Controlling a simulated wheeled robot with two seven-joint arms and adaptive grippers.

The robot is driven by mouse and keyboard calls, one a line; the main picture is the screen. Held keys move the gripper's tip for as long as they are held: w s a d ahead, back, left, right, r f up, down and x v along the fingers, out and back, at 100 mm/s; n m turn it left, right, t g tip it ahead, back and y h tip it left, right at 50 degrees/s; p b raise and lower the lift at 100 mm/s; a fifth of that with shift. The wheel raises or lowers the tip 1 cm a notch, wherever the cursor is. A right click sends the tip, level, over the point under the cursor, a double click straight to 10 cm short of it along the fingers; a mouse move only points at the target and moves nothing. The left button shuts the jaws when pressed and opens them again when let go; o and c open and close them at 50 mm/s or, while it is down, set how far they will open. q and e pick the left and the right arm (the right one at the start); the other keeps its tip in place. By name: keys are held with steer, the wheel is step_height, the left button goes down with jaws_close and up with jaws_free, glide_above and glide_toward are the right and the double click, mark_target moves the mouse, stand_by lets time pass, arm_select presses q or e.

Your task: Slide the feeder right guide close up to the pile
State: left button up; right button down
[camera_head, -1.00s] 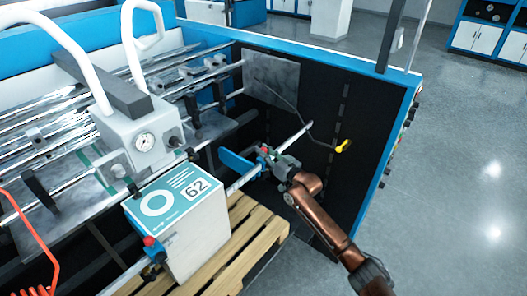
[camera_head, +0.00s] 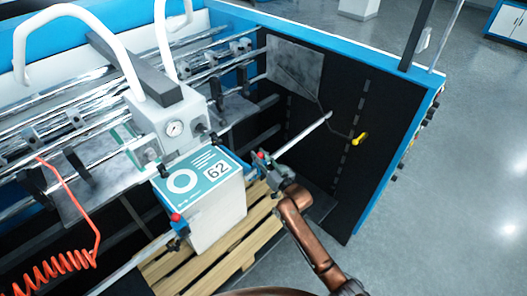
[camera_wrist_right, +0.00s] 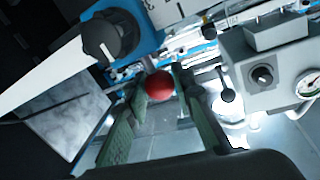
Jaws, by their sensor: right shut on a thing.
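The pile (camera_head: 218,222) is a white stack with a teal top label reading 62, standing on a wooden pallet. The feeder right guide, with its red knob (camera_head: 261,155), sits on the metal rail at the pile's right side. Its blue plate is mostly hidden in the head view; I cannot tell whether it touches the pile. My right gripper (camera_head: 267,170) is at the guide. In the right wrist view the red knob (camera_wrist_right: 159,85) lies between the green-padded fingers (camera_wrist_right: 160,80), beside a black knob (camera_wrist_right: 103,40) on a blue body. My left gripper is not in view.
Another guide with a red knob (camera_head: 176,217) is at the pile's near left. The grey feeder head with a gauge (camera_head: 174,128) stands behind the pile. A dark side panel (camera_head: 330,150) with a yellow handle (camera_head: 360,138) stands to the right.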

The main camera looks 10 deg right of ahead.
steer(key=c, duration=1.6)
jaws_free()
steer(key=shift+d, duration=0.1)
steer(key=shift+s+d+f, duration=0.1)
steer(key=shift+s+d, duration=0.15)
steer(key=shift+s, duration=0.15)
steer(key=v, duration=1.1)
steer(key=shift+a, duration=0.1)
